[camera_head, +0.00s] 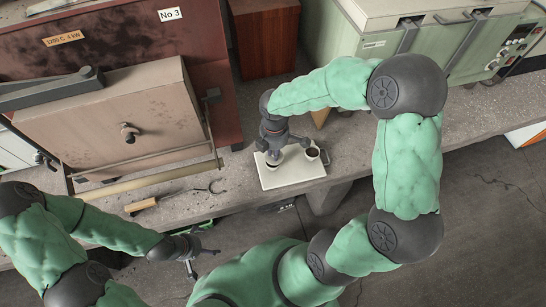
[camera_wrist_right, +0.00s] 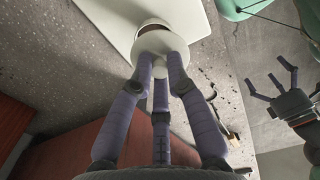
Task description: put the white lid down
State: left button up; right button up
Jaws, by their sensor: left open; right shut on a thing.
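My right gripper (camera_head: 274,150) points down over the left part of a white board (camera_head: 300,180). In the right wrist view its fingers (camera_wrist_right: 160,68) are shut on the knob of the round white lid (camera_wrist_right: 160,42). A cup with a dark inside (camera_wrist_right: 153,27) shows partly behind the lid; I cannot tell whether they touch.
A tool with a wooden handle (camera_head: 143,204) and a dark hook lies on the concrete bench (camera_head: 235,190), left of the board. A furnace with a beige door (camera_head: 125,125) stands at the left. A red-brown block (camera_head: 265,38) and a green machine (camera_head: 450,40) stand behind.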

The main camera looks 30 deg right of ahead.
jog(key=shift+w+f, duration=0.3)
jog(key=shift+f, duration=0.15)
jog(key=shift+w+f+b, duration=0.15)
jog(key=shift+f+b, duration=0.95)
jog(key=shift+f, duration=0.5)
jog(key=shift+f, duration=0.2)
jog(key=o, duration=0.8)
jog(key=shift+r, duration=0.1)
notch_tip(320, 180, up, 11)
jog(key=p, duration=0.4)
jog(key=shift+p, duration=0.3)
jog(key=shift+r, duration=0.65)
